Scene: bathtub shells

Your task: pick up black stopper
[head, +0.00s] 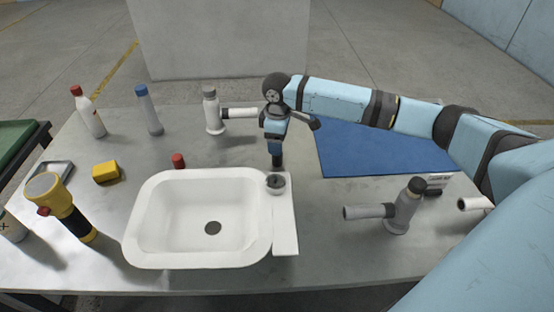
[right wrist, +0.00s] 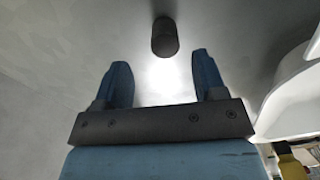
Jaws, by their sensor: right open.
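The black stopper (head: 277,160) is a small dark cylinder on the grey table, just behind the back right corner of the white tub shell (head: 148,222). My right gripper (head: 275,144) is above it, pointing down, open and empty. In the right wrist view the stopper (right wrist: 165,37) lies ahead of the two blue fingertips (right wrist: 162,60), roughly centred between them, with a visible gap. The fingers do not appear to touch it. My left gripper is not in view.
A dark round fitting (head: 275,184) sits on the tub's right ledge, close to the stopper. A red stopper (head: 178,161) stands behind the tub. A grey pipe fitting (head: 213,112) stands behind left; a blue mat (head: 365,155) lies right.

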